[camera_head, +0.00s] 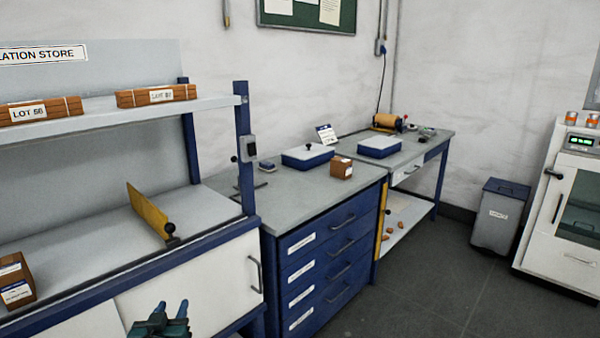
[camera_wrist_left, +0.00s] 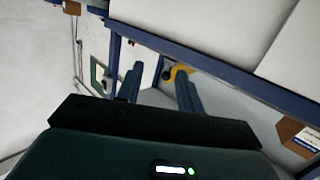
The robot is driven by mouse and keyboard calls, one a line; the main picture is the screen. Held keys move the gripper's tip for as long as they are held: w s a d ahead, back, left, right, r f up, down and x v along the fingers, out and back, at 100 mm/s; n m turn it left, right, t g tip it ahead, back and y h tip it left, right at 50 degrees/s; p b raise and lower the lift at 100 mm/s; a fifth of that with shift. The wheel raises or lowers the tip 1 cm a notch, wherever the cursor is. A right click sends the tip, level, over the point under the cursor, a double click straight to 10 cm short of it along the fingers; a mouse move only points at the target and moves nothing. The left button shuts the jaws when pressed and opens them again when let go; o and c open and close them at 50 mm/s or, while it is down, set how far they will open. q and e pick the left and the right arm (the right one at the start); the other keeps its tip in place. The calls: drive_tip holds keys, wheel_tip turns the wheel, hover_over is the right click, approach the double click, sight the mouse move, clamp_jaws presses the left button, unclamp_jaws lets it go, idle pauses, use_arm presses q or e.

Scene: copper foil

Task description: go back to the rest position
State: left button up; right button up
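My left gripper (camera_head: 172,318) shows at the bottom of the head view, in front of the white cabinet doors under the left shelf unit. In the left wrist view my left gripper (camera_wrist_left: 158,85) has its two fingers apart with nothing between them. It touches nothing that I can see. My right gripper is in neither view.
The shelf unit (camera_head: 216,103) holds labelled brown stacks, a yellow divider (camera_head: 148,211) and a brown box (camera_head: 15,281). A blue drawer cabinet (camera_head: 325,262), a workbench (camera_head: 437,141), a grey bin (camera_head: 499,216) and a white oven (camera_head: 557,238) stand beyond. The floor (camera_head: 440,290) at right is clear.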

use_arm(q)
drive_tip(key=s+d+f+m+g+h, duration=0.1)
drive_tip(key=s+d+f, duration=0.3)
drive_tip(key=s, duration=0.5)
drive_tip(key=s+d+f+m+g+h, duration=0.2)
drive_tip(key=s+d, duration=0.4)
drive_tip(key=s, duration=0.3)
drive_tip(key=s+d+f+m+g+h, duration=0.2)
drive_tip(key=s+d+f, duration=0.3)
drive_tip(key=s, duration=0.5)
drive_tip(key=shift+d+f+g+h, duration=0.3)
drive_tip(key=shift+d+f+h, duration=0.05)
drive_tip(key=shift+d+h, duration=0.2)
